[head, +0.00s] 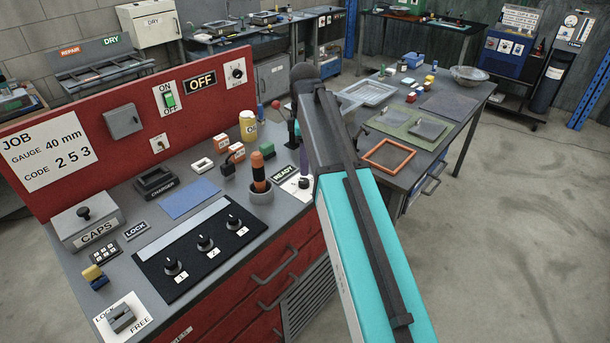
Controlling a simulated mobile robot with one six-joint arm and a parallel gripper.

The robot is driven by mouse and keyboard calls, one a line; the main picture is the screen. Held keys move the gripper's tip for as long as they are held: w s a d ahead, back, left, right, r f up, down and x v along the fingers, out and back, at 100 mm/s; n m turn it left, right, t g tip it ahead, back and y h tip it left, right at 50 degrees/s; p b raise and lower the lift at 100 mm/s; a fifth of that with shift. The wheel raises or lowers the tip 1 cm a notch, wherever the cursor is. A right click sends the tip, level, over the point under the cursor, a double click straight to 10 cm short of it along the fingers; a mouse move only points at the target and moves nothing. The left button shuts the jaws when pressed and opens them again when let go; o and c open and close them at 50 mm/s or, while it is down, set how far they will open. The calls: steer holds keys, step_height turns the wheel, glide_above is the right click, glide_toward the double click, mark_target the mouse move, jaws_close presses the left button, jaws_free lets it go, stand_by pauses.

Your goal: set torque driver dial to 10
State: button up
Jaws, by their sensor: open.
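An orange-and-black handled tool (258,174), which looks like the torque driver, stands upright in a round grey holder (262,196) on the bench. Its dial marks are too small to read. A dark purple upright piece (303,158) stands by a white card with a dark knob, right of the READY label (284,172); I cannot tell whether it belongs to the driver. My cyan and dark grey arm crosses the right of the bench.
Nearby are a panel of three dials (203,243), a blue mat (188,198), a CHARGER dock (156,181), a yellow can (248,126) and small blocks. A red backboard (195,125) rises behind. A second table with trays (370,92) stands beyond my arm. Open floor lies right.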

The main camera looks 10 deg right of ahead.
mark_target(304, 181)
steer(key=shift+f+p, duration=0.75)
steer(key=shift+f, duration=2.7)
steer(key=c, duration=1.1)
steer(key=shift+o, duration=0.2)
steer(key=shift+m, duration=0.4)
steer(key=m, duration=0.5)
steer(key=shift+p, duration=0.3)
steer(key=m, duration=0.5)
steer(key=shift+s+m, duration=0.1)
steer(key=shift+m, duration=0.3)
steer(key=o, duration=1.1)
steer(key=shift+c, duration=0.2)
